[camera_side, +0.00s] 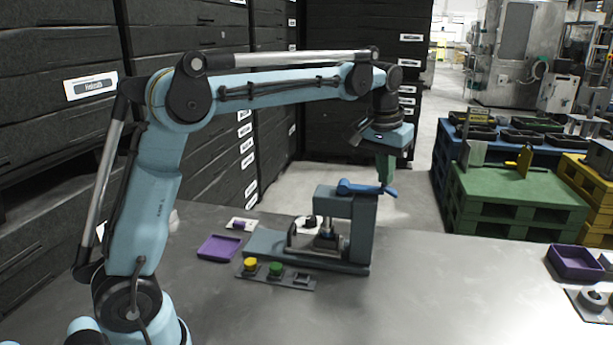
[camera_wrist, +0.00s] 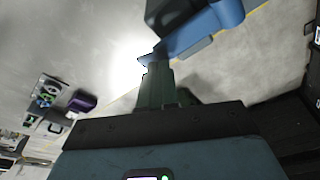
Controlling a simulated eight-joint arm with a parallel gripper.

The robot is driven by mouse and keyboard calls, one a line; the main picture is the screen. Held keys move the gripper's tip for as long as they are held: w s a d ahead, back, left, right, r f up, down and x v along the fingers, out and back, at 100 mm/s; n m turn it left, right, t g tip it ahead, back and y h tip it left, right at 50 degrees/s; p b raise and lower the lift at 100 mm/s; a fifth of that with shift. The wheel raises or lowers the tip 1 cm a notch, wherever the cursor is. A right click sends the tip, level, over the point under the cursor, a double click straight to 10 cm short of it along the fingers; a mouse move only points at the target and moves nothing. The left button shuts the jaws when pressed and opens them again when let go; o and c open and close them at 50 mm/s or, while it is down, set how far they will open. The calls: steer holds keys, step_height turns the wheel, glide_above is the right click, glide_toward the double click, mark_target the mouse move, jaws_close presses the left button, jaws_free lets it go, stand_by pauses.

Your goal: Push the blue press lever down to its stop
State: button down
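The blue press lever (camera_side: 362,188) sits on top of the grey-blue bench press (camera_side: 361,225). In the side view it lies nearly level, its free end tilting slightly down to the right. My gripper (camera_side: 386,182) points down at the lever's free end, with its green fingers close together. In the wrist view the blue lever (camera_wrist: 190,38) reaches in from the upper right, and its tip is at the fingertips of my gripper (camera_wrist: 155,68). The fingers look shut with nothing between them. I cannot tell whether they touch the lever.
A purple tray (camera_side: 220,247) and a panel with yellow and green buttons (camera_side: 275,271) lie left of and before the press. Another purple tray (camera_side: 576,262) is at the table's right. The grey table (camera_side: 440,290) is clear between. Dark drawer cabinets (camera_side: 60,130) stand behind.

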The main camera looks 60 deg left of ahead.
steer(key=shift+r, duration=0.1)
steer(key=w+v, duration=0.2)
steer(key=v, duration=0.8)
steer(key=shift+a+r, duration=0.25)
steer(key=shift+r, duration=0.25)
stand_by(0.4)
steer(key=s+d+f+m+t, duration=0.1)
steer(key=s+d+f+t, duration=0.1)
steer(key=s+f, duration=0.7)
steer(key=s+d+f+m+t, duration=0.2)
steer(key=s+d+f, duration=0.1)
steer(key=s+f, duration=0.6)
steer(key=s, duration=0.2)
steer(key=shift+s+t+h, duration=0.3)
steer(key=shift+t, duration=0.1)
